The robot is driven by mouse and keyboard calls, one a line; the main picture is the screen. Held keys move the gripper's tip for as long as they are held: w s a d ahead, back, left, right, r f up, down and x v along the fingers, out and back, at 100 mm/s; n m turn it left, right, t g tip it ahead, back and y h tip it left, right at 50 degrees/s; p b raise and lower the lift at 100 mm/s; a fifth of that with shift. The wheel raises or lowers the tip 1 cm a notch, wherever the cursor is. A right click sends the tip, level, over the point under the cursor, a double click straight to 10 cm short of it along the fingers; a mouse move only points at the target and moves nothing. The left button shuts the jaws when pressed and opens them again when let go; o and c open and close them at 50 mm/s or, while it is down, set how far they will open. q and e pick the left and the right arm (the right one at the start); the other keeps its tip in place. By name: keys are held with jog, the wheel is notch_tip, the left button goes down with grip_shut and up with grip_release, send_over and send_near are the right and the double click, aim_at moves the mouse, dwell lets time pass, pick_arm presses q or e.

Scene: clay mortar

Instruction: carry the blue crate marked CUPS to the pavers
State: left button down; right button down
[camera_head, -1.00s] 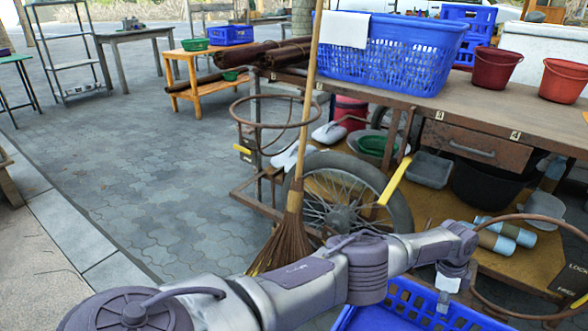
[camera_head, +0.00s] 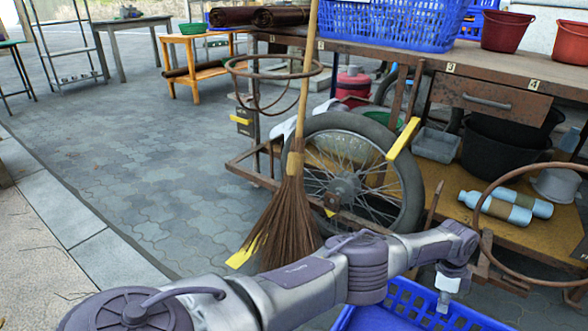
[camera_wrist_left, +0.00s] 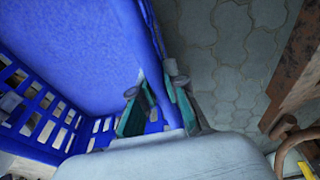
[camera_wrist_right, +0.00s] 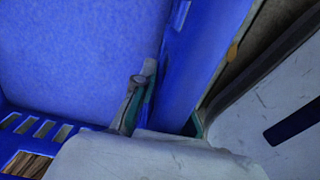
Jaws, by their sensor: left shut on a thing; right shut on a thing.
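A blue plastic crate (camera_head: 408,300) shows at the bottom of the head view, partly cut off. No CUPS mark shows on the part in view. My left gripper (camera_head: 446,290) is at its rim. In the left wrist view the fingers of my left gripper (camera_wrist_left: 156,98) are shut on a wall of the crate (camera_wrist_left: 85,50). In the right wrist view my right gripper (camera_wrist_right: 165,112) is shut on another wall of the crate (camera_wrist_right: 80,50). The right gripper is not in the head view. Grey pavers (camera_head: 150,160) cover the ground at left.
A wooden cart (camera_head: 395,52) with a spoked wheel (camera_head: 345,188) stands close ahead. A broom (camera_head: 290,215) leans against it. Another blue crate (camera_head: 385,22) stands on the cart top beside red buckets (camera_head: 508,32). The paving left of the broom is clear.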

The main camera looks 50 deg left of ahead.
pick_arm(q)
jog(key=shift+w, duration=0.1)
dwell(0.3)
